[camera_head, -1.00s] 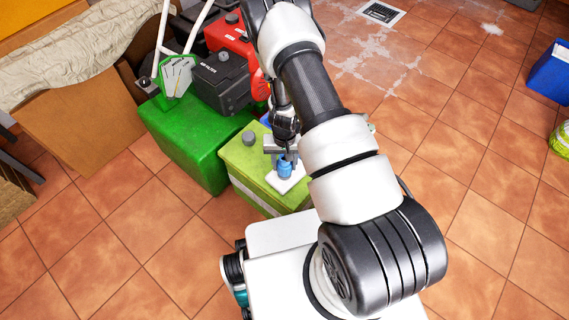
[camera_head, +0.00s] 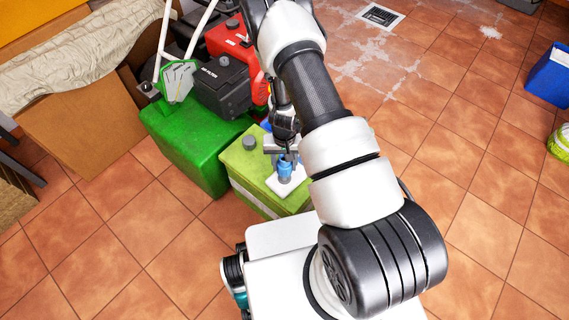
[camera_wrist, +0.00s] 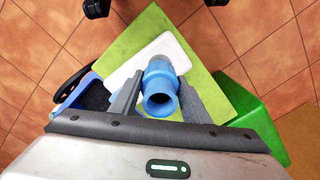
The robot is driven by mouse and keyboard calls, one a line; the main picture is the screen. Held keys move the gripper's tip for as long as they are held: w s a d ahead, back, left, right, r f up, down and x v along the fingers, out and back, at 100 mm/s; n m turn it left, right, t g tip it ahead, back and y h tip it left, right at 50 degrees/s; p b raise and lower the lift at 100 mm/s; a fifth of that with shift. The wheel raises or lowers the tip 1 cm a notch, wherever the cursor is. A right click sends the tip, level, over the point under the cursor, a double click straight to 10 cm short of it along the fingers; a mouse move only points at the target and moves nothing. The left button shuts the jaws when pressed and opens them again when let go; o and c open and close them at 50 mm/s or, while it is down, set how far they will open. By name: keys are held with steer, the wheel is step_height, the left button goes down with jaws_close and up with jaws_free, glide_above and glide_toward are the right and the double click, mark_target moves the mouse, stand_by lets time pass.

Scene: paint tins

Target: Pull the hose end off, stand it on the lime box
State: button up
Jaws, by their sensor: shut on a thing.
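The hose end is a blue, hollow, tube-like piece (camera_head: 285,168), upright over a white plate (camera_head: 294,184) on the lime box (camera_head: 240,166). A small greyish part shows under the blue piece in the head view; I cannot tell whether they still touch. My gripper (camera_head: 284,156) points down and is shut on the hose end. In the wrist view the blue hose end (camera_wrist: 161,92) sits between the two grey fingers, its open mouth facing the camera. Bare lime box top (camera_wrist: 205,65) shows around the white plate (camera_wrist: 138,58).
A grey round knob (camera_head: 249,143) stands on the lime box's far left part. A bright green box (camera_head: 190,150) is close on the left, with a black and red machine (camera_head: 222,85) behind it. Open tiled floor lies left; a blue bin (camera_head: 548,75) is far right.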

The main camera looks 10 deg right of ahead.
steer(key=shift+r+p, duration=1.15)
steer(key=shift+r, duration=0.85)
steer(key=w+a+r+n, duration=0.1)
steer(key=w+r, duration=0.2)
steer(key=r, duration=0.7)
steer(key=w+a+r+n, duration=0.1)
steer(key=w+a+r, duration=0.1)
steer(key=r, duration=0.7)
steer(key=s+d+r+p, duration=0.1)
steer(key=s+r+p, duration=0.2)
steer(key=r+p, duration=0.6)
steer(key=s+d+r+p, duration=0.2)
steer(key=r+p, duration=0.6)
steer(key=r, duration=1)
steer(key=shift+s+r+n+p, duration=0.25)
steer(key=shift+s+n+p, duration=0.15)
steer(key=shift+s, duration=0.2)
